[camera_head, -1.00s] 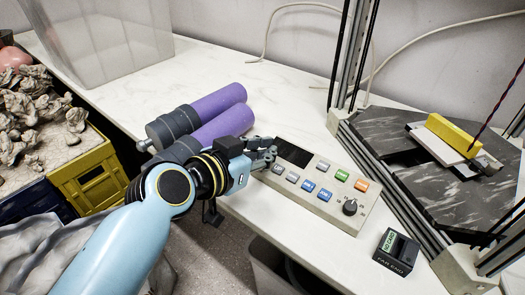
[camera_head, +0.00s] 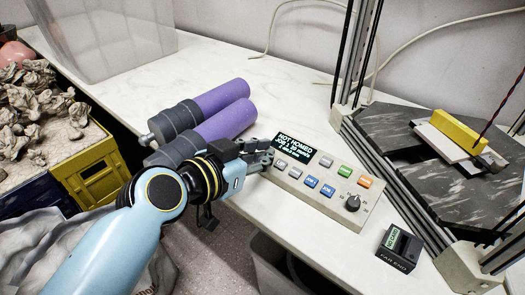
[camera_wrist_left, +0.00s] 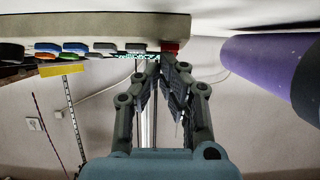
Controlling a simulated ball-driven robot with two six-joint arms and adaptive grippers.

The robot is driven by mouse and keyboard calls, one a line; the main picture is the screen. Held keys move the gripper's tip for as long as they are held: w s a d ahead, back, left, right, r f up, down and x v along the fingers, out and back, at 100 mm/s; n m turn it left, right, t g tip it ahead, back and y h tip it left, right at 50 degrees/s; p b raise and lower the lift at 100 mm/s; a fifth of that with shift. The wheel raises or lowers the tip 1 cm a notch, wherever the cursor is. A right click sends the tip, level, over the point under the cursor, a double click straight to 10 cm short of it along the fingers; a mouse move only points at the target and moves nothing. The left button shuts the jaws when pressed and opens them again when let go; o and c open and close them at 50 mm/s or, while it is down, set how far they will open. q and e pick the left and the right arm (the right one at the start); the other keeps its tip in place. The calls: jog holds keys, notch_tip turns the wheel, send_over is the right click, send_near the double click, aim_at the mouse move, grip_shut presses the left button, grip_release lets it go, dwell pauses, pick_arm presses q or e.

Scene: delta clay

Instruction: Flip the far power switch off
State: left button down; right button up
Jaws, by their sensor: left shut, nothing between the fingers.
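A beige control panel (camera_head: 325,204) lies on the white bench. It has coloured buttons, a black knob (camera_head: 353,202) and a lit display (camera_head: 297,148) whose top line reads "NOT HOMED". My left gripper (camera_head: 269,155) is shut and empty at the panel's left end. In the left wrist view its fingertips (camera_wrist_left: 167,60) are close together just by a small red part (camera_wrist_left: 170,47) at the panel's end; I cannot tell whether they touch. This red part may be a switch; the gripper hides it in the head view. My right gripper is not in view.
Two purple-and-grey cylinders (camera_head: 228,121) lie left of the panel, close to my arm. A small black box marked "FAR END" (camera_head: 398,248) stands right of it. A metal-framed machine (camera_head: 420,195) fills the right. The bench behind the panel is clear.

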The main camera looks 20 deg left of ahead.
pick_arm(q)
jog(key=v, duration=1.2)
